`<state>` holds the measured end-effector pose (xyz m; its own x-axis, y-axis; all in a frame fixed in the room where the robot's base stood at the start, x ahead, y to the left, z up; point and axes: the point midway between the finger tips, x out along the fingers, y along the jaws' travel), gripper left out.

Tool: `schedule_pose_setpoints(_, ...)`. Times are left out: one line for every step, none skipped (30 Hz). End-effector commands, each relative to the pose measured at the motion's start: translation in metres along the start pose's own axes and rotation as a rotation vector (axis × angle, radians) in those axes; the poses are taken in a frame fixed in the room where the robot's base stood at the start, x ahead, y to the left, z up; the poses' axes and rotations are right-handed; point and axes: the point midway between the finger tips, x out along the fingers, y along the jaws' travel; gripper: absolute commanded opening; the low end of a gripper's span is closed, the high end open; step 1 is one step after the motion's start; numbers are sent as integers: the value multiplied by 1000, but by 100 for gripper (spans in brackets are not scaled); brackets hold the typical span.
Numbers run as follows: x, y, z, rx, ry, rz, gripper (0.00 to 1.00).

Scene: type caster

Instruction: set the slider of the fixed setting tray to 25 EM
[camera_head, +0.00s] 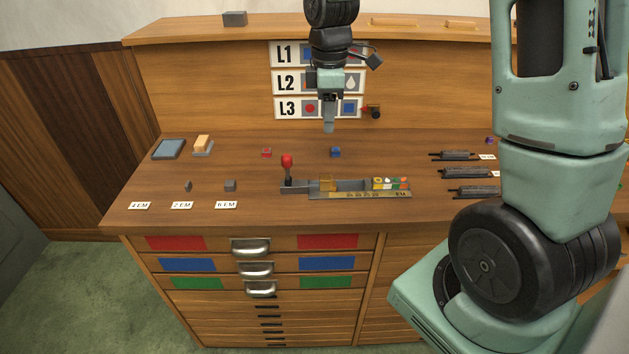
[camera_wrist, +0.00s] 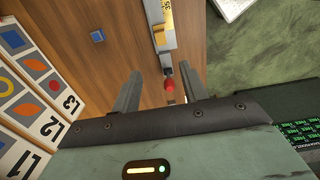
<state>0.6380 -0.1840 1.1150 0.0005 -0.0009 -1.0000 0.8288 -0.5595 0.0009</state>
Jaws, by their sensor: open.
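The setting tray (camera_head: 352,187) is a long grey channel near the cabinet top's front edge, with a brass scale plate (camera_head: 365,195) along its front. A brass block (camera_head: 327,184), apparently the slider, sits left of the middle; the scale marks are too small to read. A red-knobbed lever (camera_head: 287,161) stands at the tray's left end. My gripper (camera_head: 328,129) is open and empty, above and behind the tray. In the wrist view, the red knob (camera_wrist: 169,85) shows below and between the fingers of my gripper (camera_wrist: 160,70), and part of the tray (camera_wrist: 158,36) lies beyond.
Several dark racks (camera_head: 470,173) are at right. Small grey blocks (camera_head: 230,185) and EM labels (camera_head: 182,205) are at left. The L1–L3 sign (camera_head: 285,82) stands behind my gripper.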

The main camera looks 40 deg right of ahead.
Motion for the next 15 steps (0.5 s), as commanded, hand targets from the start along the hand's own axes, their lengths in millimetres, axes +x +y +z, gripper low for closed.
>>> schedule_pose_setpoints(7,-1,0,-1,-2,-5,44)
schedule_pose_setpoints(12,-2,0,-1,-2,-5,44)
schedule_pose_setpoints(20,-2,0,-1,-3,-7,44)
schedule_pose_setpoints(25,-2,0,-1,-3,-6,44)
schedule_pose_setpoints(32,-2,0,-1,-3,-7,44)
schedule_pose_setpoints(40,-2,0,0,-3,-7,44)
schedule_pose_setpoints(46,-3,0,0,-3,-7,44)
schedule_pose_setpoints(53,-3,0,0,-3,-8,44)
schedule_pose_setpoints(61,-3,-1,-1,-2,-7,44)
schedule_pose_setpoints(67,-3,-1,-1,-2,-7,44)
schedule_pose_setpoints(74,-3,-1,-1,-2,-7,44)
schedule_pose_setpoints(82,-3,0,-1,-3,-8,44)
schedule_pose_setpoints(88,-3,-1,-1,-2,-7,44)
schedule_pose_setpoints(95,-3,-1,-1,-3,-8,44)
schedule_pose_setpoints(103,-3,-1,-1,-2,-7,44)
